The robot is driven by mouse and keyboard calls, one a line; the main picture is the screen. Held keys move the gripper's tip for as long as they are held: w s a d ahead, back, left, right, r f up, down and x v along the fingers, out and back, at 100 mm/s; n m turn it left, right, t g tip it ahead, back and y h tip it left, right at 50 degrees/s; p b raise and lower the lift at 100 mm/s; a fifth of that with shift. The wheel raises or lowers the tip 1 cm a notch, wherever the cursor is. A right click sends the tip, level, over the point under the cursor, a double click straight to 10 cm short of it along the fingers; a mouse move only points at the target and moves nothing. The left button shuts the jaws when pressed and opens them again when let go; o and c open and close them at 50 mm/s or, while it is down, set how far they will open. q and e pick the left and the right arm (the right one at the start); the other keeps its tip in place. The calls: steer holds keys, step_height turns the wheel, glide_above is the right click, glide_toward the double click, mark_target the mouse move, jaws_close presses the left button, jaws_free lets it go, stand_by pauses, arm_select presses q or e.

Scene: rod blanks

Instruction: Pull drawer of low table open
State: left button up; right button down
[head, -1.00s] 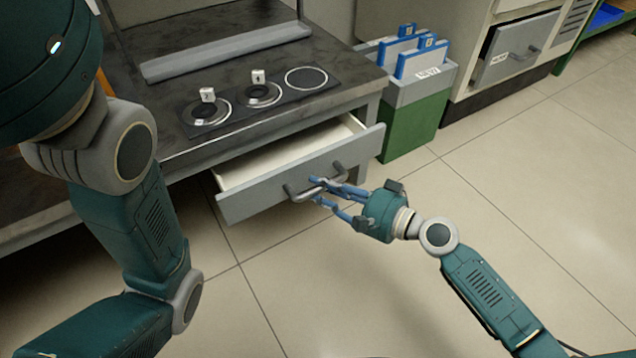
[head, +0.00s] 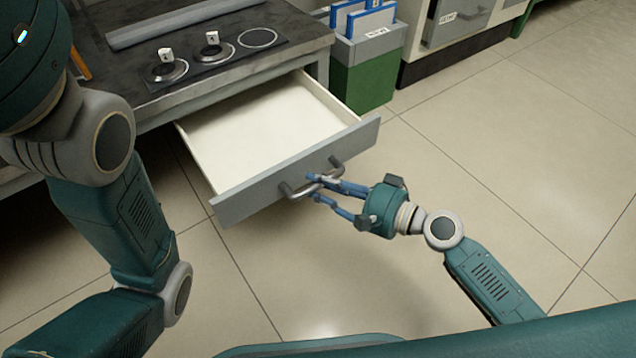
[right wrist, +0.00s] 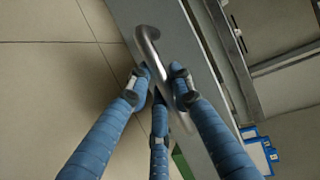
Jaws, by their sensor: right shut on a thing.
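The low table (head: 110,62) has a dark worn top. Its drawer (head: 255,130) stands well open, with a grey front and an empty pale inside. The curved metal handle (head: 288,189) is on the drawer front; in the right wrist view the handle (right wrist: 147,42) runs between my fingers. My right gripper (head: 322,184) is shut on the handle with its blue fingers, and these fingers (right wrist: 160,88) show close around the bar in the wrist view. My left arm comes in at the left of the head view, but its gripper is out of view.
A green bin (head: 362,82) with blue-edged folders stands right of the table. A grey cabinet with a drawer (head: 455,20) is at the back right. Small numbered cubes (head: 166,55) sit on round pads on the tabletop. The tiled floor (head: 490,110) at the right is clear.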

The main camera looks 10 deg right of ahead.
steer(key=c, duration=1.5)
jaws_free()
steer(key=shift+c, duration=0.2)
steer(key=v, duration=1.2)
